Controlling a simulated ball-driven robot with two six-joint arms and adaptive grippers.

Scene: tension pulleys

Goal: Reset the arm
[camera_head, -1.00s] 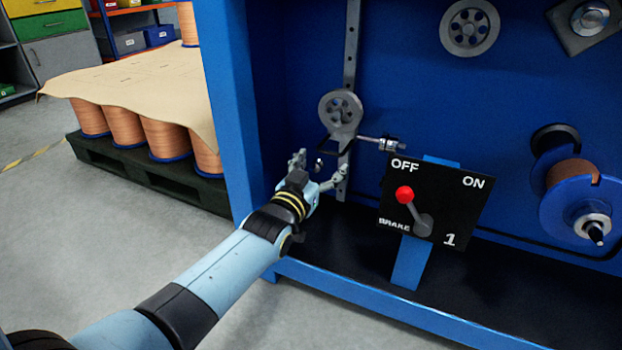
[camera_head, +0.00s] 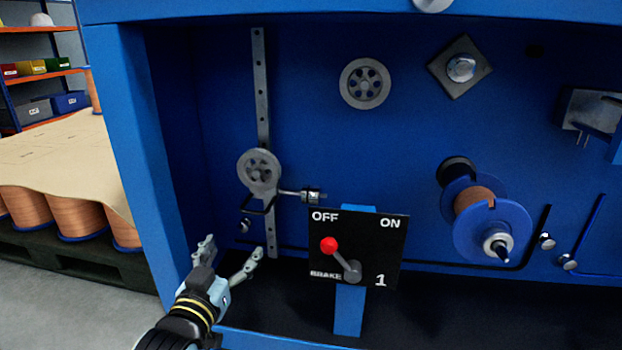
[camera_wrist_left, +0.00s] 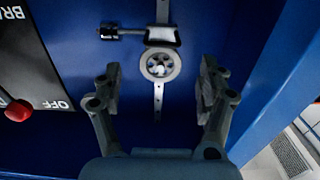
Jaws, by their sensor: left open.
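A grey pulley (camera_head: 259,172) sits low on a vertical perforated metal strip (camera_head: 262,90) on the blue panel. An arm with a dark loop and a metal cylinder (camera_head: 312,196) extends right from it. My left gripper (camera_head: 232,252) is open and empty, below and left of the pulley in the head view. In the left wrist view the pulley (camera_wrist_left: 160,65) shows between and beyond the open fingers, with a gap around it. The right gripper is not in view.
A black brake plate (camera_head: 380,248) with a red-knobbed lever (camera_head: 330,245) toward OFF stands right of my gripper. A copper spool (camera_head: 475,205) is further right. A blue frame post (camera_head: 135,150) is at left. Copper spools under cardboard (camera_head: 60,160) stand outside on a pallet.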

